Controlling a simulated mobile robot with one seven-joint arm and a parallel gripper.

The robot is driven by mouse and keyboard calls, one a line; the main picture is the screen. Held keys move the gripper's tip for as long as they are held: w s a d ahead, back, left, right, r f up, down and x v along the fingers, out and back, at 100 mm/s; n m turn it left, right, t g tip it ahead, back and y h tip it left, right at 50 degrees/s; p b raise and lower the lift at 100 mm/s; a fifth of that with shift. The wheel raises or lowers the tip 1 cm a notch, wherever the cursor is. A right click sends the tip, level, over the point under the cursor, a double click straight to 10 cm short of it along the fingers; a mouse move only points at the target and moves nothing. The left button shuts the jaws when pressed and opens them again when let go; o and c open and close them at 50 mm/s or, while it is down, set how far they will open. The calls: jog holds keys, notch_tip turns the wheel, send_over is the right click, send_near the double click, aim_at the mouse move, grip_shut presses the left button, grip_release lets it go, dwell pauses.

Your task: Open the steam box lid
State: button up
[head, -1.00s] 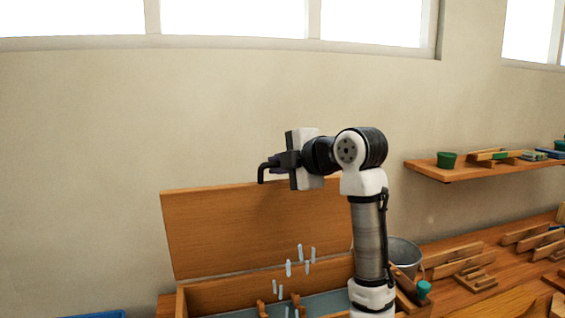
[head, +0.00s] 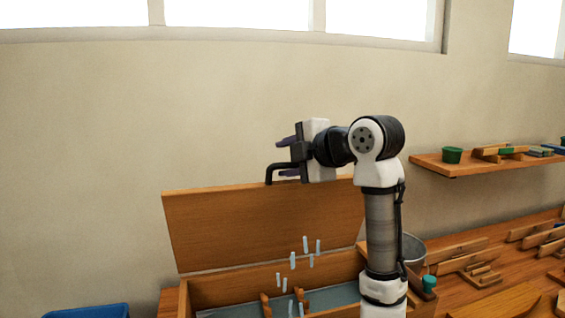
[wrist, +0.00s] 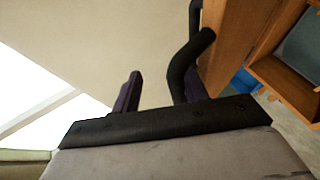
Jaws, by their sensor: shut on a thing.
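The steam box (head: 183,303) is wooden, with its lid (head: 255,228) standing up at the back, tilted open. Its inside shows, with wooden supports and pale upright wisps above. My gripper (head: 287,157) is at the lid's top edge, around a black bent handle (head: 279,168). The gripper is shut on the handle, though the contact itself is hard to see. The lid (wrist: 225,35) and box (wrist: 280,82) also show there.
A metal bucket (head: 413,250) stands right of the box, partly behind my arm. Wooden pieces (head: 465,262) crowd the bench to the right. A wall shelf (head: 480,164) holds a green pot (head: 452,155). A blue bin (head: 90,311) is at lower left.

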jog(key=b+v, duration=0.3)
jog(key=v, duration=0.8)
jog(key=shift+s+d, duration=0.15)
jog(key=shift+d, duration=0.25)
jog(key=shift+s+d+r, duration=0.1)
jog(key=shift+s+r, duration=0.05)
jog(key=shift+r, duration=0.1)
jog(key=shift+f, duration=0.1)
